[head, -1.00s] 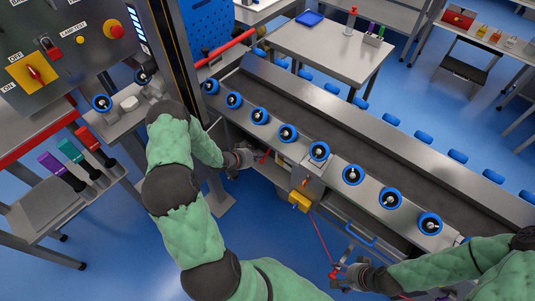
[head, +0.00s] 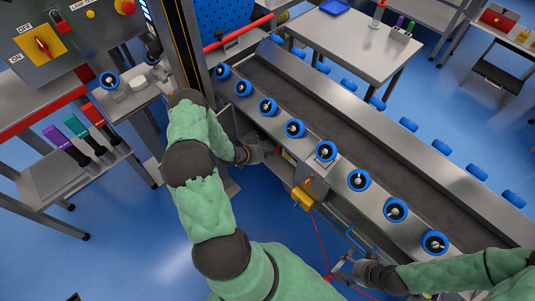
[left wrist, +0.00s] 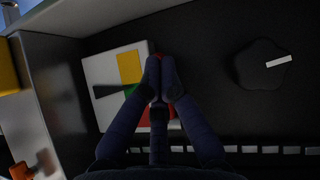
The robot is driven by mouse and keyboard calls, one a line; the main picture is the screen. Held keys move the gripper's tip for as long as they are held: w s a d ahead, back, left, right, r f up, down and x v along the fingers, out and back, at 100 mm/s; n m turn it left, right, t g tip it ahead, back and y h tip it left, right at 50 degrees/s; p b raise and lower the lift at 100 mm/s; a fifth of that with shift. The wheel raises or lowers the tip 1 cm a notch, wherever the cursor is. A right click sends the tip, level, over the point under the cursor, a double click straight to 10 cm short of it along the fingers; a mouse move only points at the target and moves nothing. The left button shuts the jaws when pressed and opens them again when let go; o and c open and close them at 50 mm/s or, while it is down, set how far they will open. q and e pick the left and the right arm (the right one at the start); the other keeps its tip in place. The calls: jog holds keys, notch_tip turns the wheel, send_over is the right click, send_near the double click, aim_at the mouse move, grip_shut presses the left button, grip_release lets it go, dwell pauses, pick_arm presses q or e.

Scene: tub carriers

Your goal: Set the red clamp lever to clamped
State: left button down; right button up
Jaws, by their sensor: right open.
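In the left wrist view, a white panel (left wrist: 98,68) with yellow, green and red patches and a black pointer stands in front of my left gripper (left wrist: 160,70). Its two fingers are drawn together, with a bit of the red clamp lever (left wrist: 160,56) showing at the tips; the fingers hide most of it. In the head view, my left gripper (head: 262,152) reaches in at the conveyor's near side, and the lever is largely hidden there. My right gripper (head: 342,274) is open near the conveyor's front, beside a blue handle bar and a red cord.
The conveyor (head: 390,150) with blue-rimmed rollers runs diagonally across. A yellow box (head: 302,198) hangs on its near side, with a red cord (head: 321,240) below. A control panel (head: 75,45) and a rack of coloured-handled tools stand left. Blue floor is free at lower left.

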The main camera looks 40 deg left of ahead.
pick_arm(q)
jog(key=shift+w+f+t+b, duration=0.35)
jog(key=shift+t, duration=0.25)
pick_arm(e)
jog(key=shift+w+f, duration=0.2)
jog(key=shift+f, duration=0.4)
pick_arm(q)
jog(key=shift+w+r, duration=0.1)
jog(key=shift+w, duration=0.05)
